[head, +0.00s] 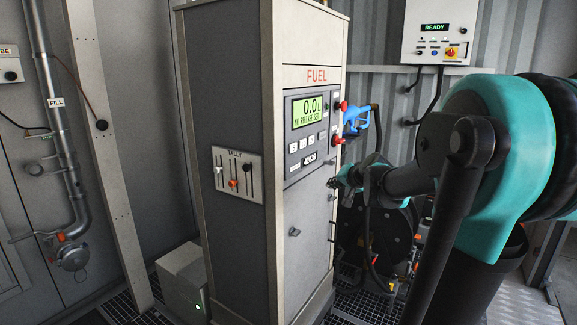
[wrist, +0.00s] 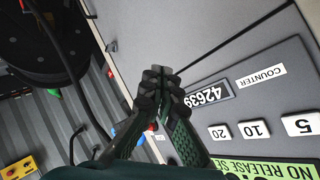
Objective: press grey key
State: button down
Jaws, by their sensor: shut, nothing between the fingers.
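The fuel pump panel (head: 286,166) carries a lit green display (head: 309,110) reading 0.0 L with a "no release set" line. Below it is a row of small keys (head: 302,144). I cannot pick out a grey key for sure; my fingers cover part of the row's far end. My gripper (wrist: 160,76) is shut and empty, in front of the pump face near the counter window (wrist: 208,96).
A blue nozzle (head: 355,118) hangs at the pump's right side, near red knobs (head: 338,140). A dark hose reel (head: 378,235) stands behind my arm. A tally board with sliders (head: 237,174) is on the pump's left side. A control box (head: 439,35) reading READY hangs behind.

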jog(key=s+d+f+n+g+h, duration=0.1)
jog(key=s+f+n+g+h, duration=0.1)
jog(key=s+f, duration=1)
jog(key=s+d+f+n+g+h, duration=0.1)
jog(key=s+f+g, duration=0.4)
jog(key=s+f, duration=0.7)
jog(key=s+n+h, duration=0.1)
jog(key=s, duration=0.5)
jog(key=shift+s+d+f+n, duration=0.15)
jog(key=shift+s+n, duration=0.15)
jog(key=shift+n, duration=0.1)
